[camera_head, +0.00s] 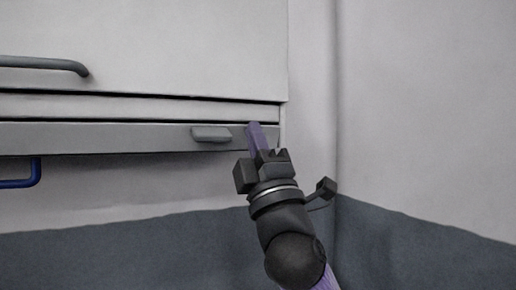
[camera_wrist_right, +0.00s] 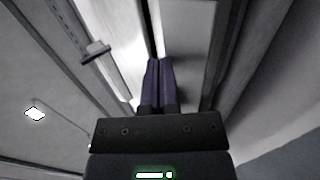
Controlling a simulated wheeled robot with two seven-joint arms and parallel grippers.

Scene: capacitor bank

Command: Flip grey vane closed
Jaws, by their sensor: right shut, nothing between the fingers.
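The grey vane (camera_head: 110,139) is a long, flat strip running along the lower edge of the pale cabinet. A small grey tab (camera_head: 211,133) sticks out near its right end; a tab also shows on a strip in the right wrist view (camera_wrist_right: 96,51). My right gripper (camera_head: 254,126) has its purple fingers shut together and empty. Its fingertips are at the right end of the vane, just right of the tab; I cannot tell if they touch the vane. The purple fingers also show in the right wrist view (camera_wrist_right: 158,68). My left gripper is in neither view.
A pale cabinet front (camera_head: 180,45) with a dark grey bar handle (camera_head: 45,65) is above the vane. A blue handle (camera_head: 22,182) hangs below it at the left. A wall corner stands to the right, with free room between it and the cabinet.

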